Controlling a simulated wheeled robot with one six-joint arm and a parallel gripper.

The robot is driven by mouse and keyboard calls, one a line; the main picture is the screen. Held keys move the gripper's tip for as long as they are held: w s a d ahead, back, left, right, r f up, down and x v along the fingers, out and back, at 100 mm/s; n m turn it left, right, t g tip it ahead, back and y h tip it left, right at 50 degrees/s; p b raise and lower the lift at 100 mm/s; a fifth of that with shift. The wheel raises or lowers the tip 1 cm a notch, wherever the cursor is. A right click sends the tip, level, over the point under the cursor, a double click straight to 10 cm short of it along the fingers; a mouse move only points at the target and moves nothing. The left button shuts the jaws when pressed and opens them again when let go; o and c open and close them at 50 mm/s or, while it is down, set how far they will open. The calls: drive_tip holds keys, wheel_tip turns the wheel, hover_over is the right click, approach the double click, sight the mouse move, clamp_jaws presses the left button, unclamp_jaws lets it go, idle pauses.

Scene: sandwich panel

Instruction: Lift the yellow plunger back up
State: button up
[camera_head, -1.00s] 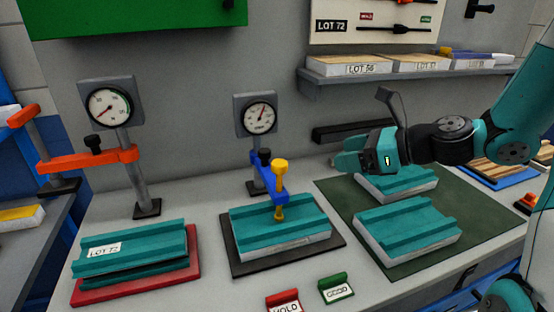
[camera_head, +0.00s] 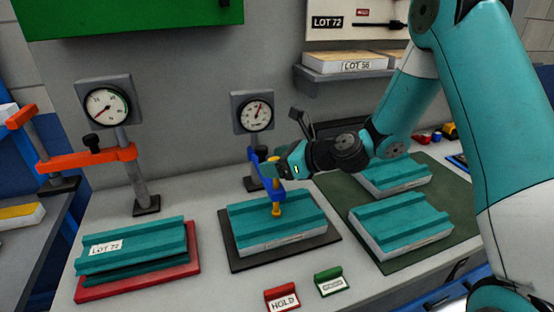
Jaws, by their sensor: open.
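The yellow plunger (camera_head: 277,208) stands upright in the end of the blue arm (camera_head: 267,184) of the middle gauge stand. Its lower tip is down at the top of a teal panel (camera_head: 300,215) on a black base. My gripper (camera_head: 268,170) is open at the plunger's upper end, coming in from the right. The plunger's yellow head is mostly hidden by the gripper. I cannot tell whether the fingers touch it.
An orange-armed gauge stand (camera_head: 95,160) and stacked panels on a red base (camera_head: 190,262) are at left. HOLD (camera_head: 283,299) and green (camera_head: 330,282) signs stand in front. More panels lie on a green mat (camera_head: 455,222) at right. A shelf (camera_head: 345,75) is above.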

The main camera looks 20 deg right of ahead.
drive_tip(key=c, duration=1.3)
wheel_tip(320, 180, up, 4)
drive_tip(key=p, duration=0.4)
drive_tip(key=shift+w+r, duration=0.1)
drive_tip(key=shift+r, duration=0.15)
clamp_jaws()
drive_tip(key=o, duration=1.2)
unclamp_jaws()
drive_tip(key=shift+o, duration=0.5)
